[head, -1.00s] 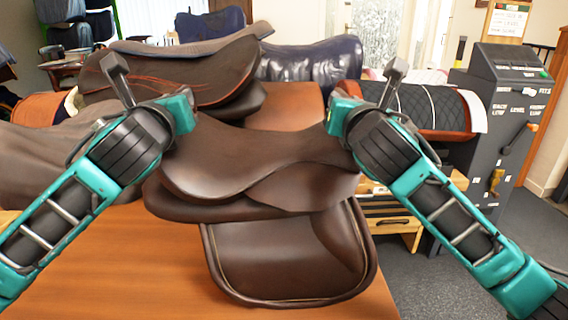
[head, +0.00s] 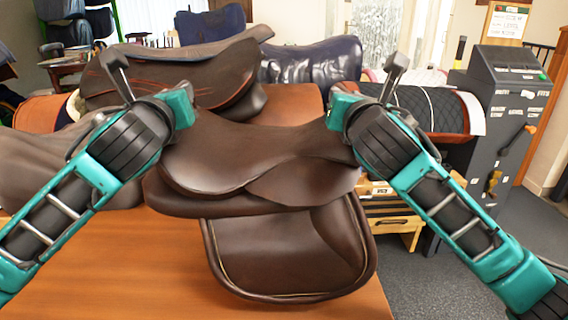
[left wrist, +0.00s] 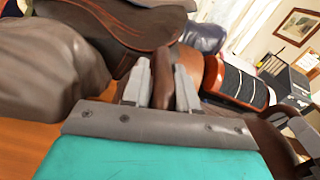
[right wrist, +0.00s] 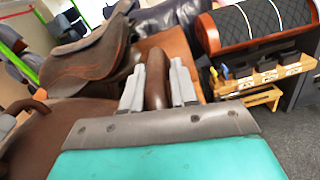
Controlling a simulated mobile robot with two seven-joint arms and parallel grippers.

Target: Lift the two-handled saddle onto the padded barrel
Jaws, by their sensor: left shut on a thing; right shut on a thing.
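The dark brown two-handled saddle (head: 265,165) is held up in front of me in the head view, its seat roughly level and its flap (head: 290,255) hanging below. My left gripper (head: 188,106) is shut on its left end, and a brown handle (left wrist: 165,70) shows between the fingers in the left wrist view. My right gripper (head: 336,110) is shut on its right end, with a brown handle (right wrist: 157,75) between its fingers. A barrel with a black quilted pad and orange edging (head: 425,108) stands at the back right. It also shows in the right wrist view (right wrist: 255,27).
Another brown saddle (head: 165,78) sits behind mine. A grey-brown rounded leather form (head: 45,165) is at left, and a glossy navy one (head: 315,62) at the back. An orange-brown tabletop (head: 110,265) lies below. A dark control box (head: 505,95) stands at right.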

